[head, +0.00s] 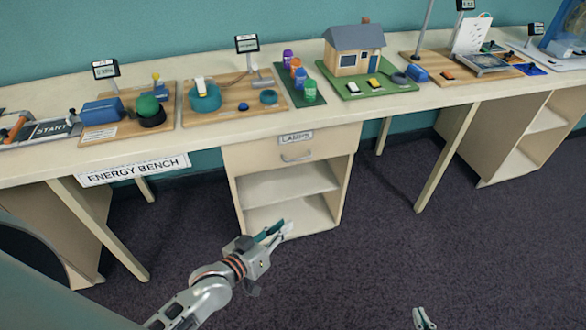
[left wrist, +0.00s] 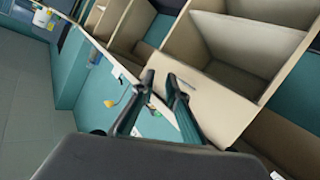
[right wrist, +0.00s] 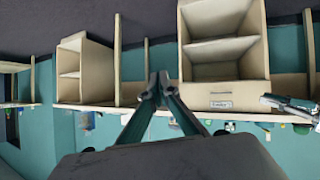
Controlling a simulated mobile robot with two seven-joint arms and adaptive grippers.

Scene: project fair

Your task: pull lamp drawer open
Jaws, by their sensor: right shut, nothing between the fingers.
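The lamp drawer (head: 250,158) is the pale front marked "LAMPS" (head: 296,137), at the top of the cabinet under the bench. It looks closed, with a curved metal handle (head: 297,157). In the right wrist view the drawer (right wrist: 245,94) appears upside down. My left gripper (head: 285,230) is in front of the cabinet's lower shelf in the head view, below the handle and apart from it. Its fingers (left wrist: 161,76) are open a little and empty. My right gripper (head: 425,320) shows at the bottom edge of the head view; its fingertips (right wrist: 158,76) are together and empty.
Bench legs (head: 447,155) stand either side of the cabinet. Open shelves (head: 545,120) stand at right. The carpet before the cabinet is clear.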

